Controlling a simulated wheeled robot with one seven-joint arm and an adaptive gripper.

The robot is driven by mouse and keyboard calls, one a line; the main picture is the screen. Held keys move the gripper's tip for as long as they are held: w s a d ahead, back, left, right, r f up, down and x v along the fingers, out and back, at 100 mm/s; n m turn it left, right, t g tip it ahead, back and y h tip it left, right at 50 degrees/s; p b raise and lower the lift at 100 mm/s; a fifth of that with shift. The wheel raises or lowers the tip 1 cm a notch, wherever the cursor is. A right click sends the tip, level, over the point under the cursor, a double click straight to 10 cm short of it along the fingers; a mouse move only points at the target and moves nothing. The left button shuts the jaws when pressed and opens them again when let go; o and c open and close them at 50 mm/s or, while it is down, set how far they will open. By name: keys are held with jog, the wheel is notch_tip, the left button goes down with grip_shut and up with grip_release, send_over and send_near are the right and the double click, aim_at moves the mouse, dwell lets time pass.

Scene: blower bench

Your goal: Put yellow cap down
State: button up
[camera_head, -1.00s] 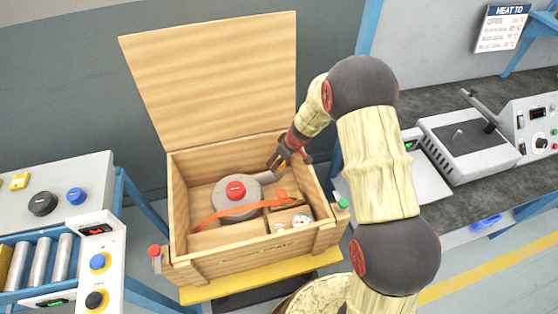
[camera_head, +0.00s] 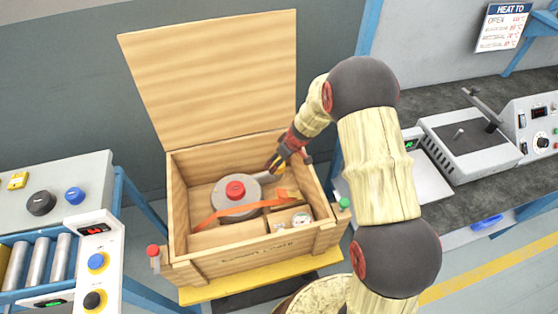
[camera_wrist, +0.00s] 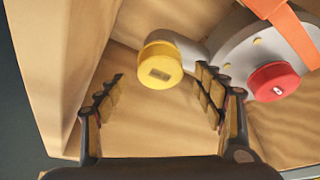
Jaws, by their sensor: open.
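The yellow cap (camera_wrist: 160,64) sits on the end of the grey blower's outlet in the wrist view. In the head view it is a small yellow patch (camera_head: 271,168) at my fingertips. My gripper (camera_wrist: 160,88) is open, its two padded fingers apart on either side of and just short of the cap, with a visible gap between. In the head view my gripper (camera_head: 281,160) reaches into the wooden crate (camera_head: 262,249) from the right. The grey blower (camera_head: 248,205) lies in the crate with a red cap (camera_head: 235,190) on top.
An orange strap (camera_head: 214,217) crosses the blower. The crate's lid (camera_head: 215,80) stands open behind. A small compartment at front right holds a round gauge (camera_head: 301,219). A roller bench (camera_head: 60,185) stands left and a dark workbench (camera_head: 440,200) right.

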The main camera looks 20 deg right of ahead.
jog(key=shift+r, duration=0.1)
jog(key=shift+r+p, duration=0.55)
jog(key=shift+p, duration=0.3)
jog(key=s+a+r+m+p, duration=0.1)
jog(key=s+r, duration=0.5)
jog(key=r, duration=0.5)
jog(key=s+r+m+t+p, duration=0.1)
jog(key=s+r, duration=0.4)
jog(key=r, duration=0.6)
jog(key=s+a+r+p, duration=0.1)
jog(key=s+r+p, duration=0.1)
jog(key=s+r, duration=0.6)
jog(key=s+d+r+m+t+h, duration=0.1)
jog(key=s+r+m, duration=0.3)
jog(key=s+r, duration=0.5)
jog(key=s+d+h, duration=0.1)
jog(key=s, duration=0.6)
jog(key=shift+s+r+m, duration=0.15)
jog(key=shift+s+m, duration=0.1)
jog(key=shift+m, duration=0.05)
